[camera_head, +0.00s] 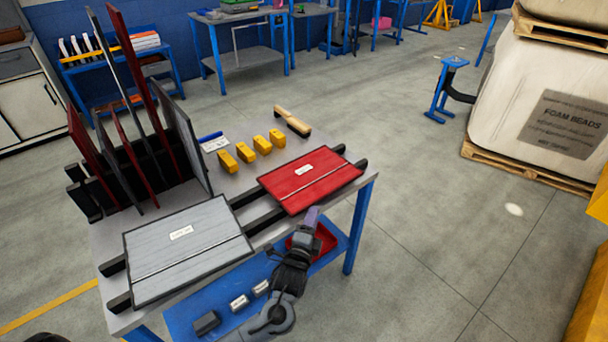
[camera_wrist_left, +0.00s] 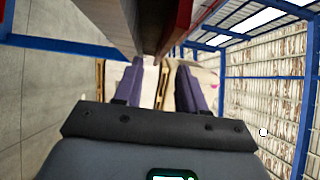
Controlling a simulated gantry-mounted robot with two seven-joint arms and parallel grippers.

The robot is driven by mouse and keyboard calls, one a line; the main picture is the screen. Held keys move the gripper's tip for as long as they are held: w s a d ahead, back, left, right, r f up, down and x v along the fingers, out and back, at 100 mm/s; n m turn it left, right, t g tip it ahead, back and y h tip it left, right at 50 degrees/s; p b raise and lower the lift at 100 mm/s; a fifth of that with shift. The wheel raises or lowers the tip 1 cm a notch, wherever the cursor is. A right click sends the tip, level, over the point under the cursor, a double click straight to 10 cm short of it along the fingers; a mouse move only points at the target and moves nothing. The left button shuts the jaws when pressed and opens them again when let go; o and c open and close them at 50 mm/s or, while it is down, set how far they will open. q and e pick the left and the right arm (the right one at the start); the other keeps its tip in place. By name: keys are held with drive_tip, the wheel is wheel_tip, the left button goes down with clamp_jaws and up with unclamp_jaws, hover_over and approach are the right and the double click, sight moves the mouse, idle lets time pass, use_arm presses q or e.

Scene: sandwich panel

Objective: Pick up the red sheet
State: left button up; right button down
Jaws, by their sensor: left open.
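The red sheet (camera_head: 325,168) lies flat with a small white label, on dark rails at the right end of the workbench. My left gripper (camera_head: 313,214) is just off the sheet's front edge, with its purple fingers toward it. In the left wrist view the two purple fingers of the left gripper (camera_wrist_left: 159,72) stand apart with nothing clearly held between them. A red strip (camera_wrist_left: 181,25), seemingly the sheet's edge, shows beyond the fingers beside a grey surface. I cannot tell whether the fingers touch the sheet. My right gripper is not in view.
A grey panel (camera_head: 190,250) lies on rails at the left of the workbench (camera_head: 222,192). A rack holds upright red and grey sheets (camera_head: 183,135) at the back left. Several yellow blocks (camera_head: 262,145) and a wooden-handled tool (camera_head: 293,121) lie behind. A red tray (camera_head: 328,243) sits on the blue lower shelf.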

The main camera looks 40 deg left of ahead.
sight(317, 199)
use_arm(q)
drive_tip(key=b+x, duration=0.3)
drive_tip(key=x, duration=0.4)
drive_tip(key=shift+a+r, duration=0.15)
drive_tip(key=shift+a, duration=0.15)
drive_tip(key=shift+w+a+b, duration=0.1)
drive_tip(key=shift+w+b, duration=0.2)
clamp_jaws()
drive_tip(key=shift+r, duration=0.1)
